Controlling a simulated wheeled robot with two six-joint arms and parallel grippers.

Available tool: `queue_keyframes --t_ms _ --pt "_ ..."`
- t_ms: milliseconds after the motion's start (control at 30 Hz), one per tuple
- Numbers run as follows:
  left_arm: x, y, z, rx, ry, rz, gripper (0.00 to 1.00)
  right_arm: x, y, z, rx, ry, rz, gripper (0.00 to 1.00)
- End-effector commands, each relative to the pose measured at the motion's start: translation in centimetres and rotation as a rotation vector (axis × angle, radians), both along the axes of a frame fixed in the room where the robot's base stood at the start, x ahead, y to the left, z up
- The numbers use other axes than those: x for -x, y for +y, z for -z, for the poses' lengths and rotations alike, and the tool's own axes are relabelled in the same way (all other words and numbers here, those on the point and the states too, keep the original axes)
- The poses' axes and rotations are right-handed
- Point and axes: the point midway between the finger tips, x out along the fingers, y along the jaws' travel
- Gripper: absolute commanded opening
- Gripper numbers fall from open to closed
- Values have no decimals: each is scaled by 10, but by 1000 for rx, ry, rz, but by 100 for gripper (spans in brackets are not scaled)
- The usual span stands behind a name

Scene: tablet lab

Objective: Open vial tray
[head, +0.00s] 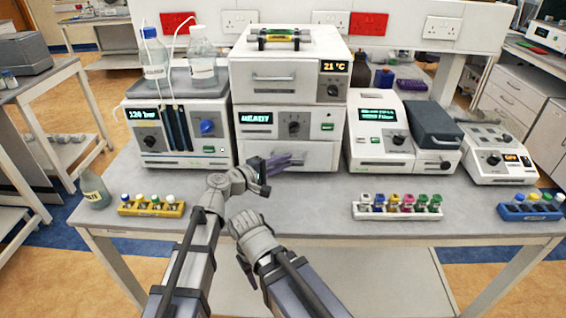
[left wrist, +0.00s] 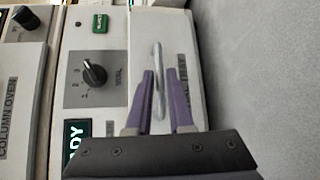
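The vial tray is the bottom drawer (head: 318,157) of the middle instrument stack, a white front that sits closed and flush in the head view. In the left wrist view the drawer front (left wrist: 190,104), with its partly hidden label, carries a silver bar handle (left wrist: 158,55). My left gripper (head: 290,161) is at the left part of this front. In the left wrist view its purple fingers (left wrist: 156,76) lie on either side of the handle, with hardly any gap, and appear shut on it.
Above the drawer are the READY panel (head: 257,118) and the column oven (head: 273,78). A pump unit (head: 180,155) stands left, another instrument (head: 380,157) right. A yellow vial rack (head: 150,211) and a white vial rack (head: 397,214) lie near the front edge. The bench between them is clear.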

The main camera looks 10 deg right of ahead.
Motion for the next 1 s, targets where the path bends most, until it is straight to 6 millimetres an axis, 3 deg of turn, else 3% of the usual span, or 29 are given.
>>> queue_keyframes --t_ms 167,1000 --pt "0 0 0 0 0 0 0 0 0 0 0 0 0 50" --pt "0 0 0 -1 0 0 0 0 0 0 0 0 0 50"
